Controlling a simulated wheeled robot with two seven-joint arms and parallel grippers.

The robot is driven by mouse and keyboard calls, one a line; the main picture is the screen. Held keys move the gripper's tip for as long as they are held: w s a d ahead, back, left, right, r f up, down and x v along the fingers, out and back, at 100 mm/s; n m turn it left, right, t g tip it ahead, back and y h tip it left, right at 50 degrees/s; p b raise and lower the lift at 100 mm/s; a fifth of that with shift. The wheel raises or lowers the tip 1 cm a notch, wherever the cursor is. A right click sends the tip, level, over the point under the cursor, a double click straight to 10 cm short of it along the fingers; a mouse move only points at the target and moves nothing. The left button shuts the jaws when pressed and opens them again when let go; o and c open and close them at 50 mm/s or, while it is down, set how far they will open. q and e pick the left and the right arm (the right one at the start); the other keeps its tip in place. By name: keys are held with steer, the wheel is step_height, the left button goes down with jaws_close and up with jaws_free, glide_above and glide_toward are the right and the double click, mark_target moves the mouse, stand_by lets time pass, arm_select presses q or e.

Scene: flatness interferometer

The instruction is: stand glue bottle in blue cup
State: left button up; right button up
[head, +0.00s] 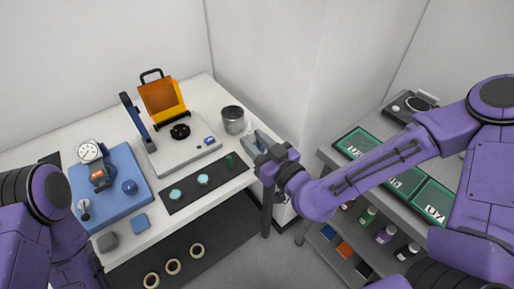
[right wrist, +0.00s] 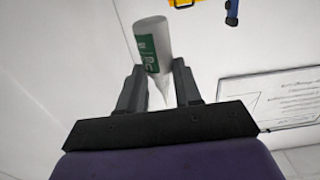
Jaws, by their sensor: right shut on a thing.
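My right gripper (head: 268,153) is over the right end of the white bench. In the right wrist view, the gripper (right wrist: 160,88) is shut on the glue bottle (right wrist: 152,38), a white bottle with a green label. Its pale tapered nozzle points back toward the palm, between the fingers, and its wide end points away. My left gripper is out of view.
A grey metal pot (head: 233,120) stands near my right gripper. A dark mat (head: 217,178) carries two teal discs and a small green cylinder. Shelves with bottles are at right.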

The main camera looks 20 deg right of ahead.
steer(key=w+d+f, duration=0.1)
steer(key=w+f, duration=0.2)
steer(key=w+d+f, duration=0.2)
steer(key=w, duration=0.2)
steer(key=w+d+f+b, duration=0.1)
steer(key=w+f, duration=0.2)
steer(key=shift+w+d+f, duration=0.2)
steer(key=shift+w+f, duration=0.1)
steer(key=shift+w, duration=0.05)
step_height(320, 180, down, 3)
steer(key=shift+w+r, duration=0.1)
steer(key=shift+r, duration=0.05)
steer(key=shift+f, duration=0.45)
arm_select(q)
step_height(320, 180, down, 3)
arm_select(e)
steer(key=shift+f+b, duration=0.15)
steer(key=shift+b, duration=0.15)
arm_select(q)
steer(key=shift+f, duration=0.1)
arm_select(e)
steer(key=o, duration=1)
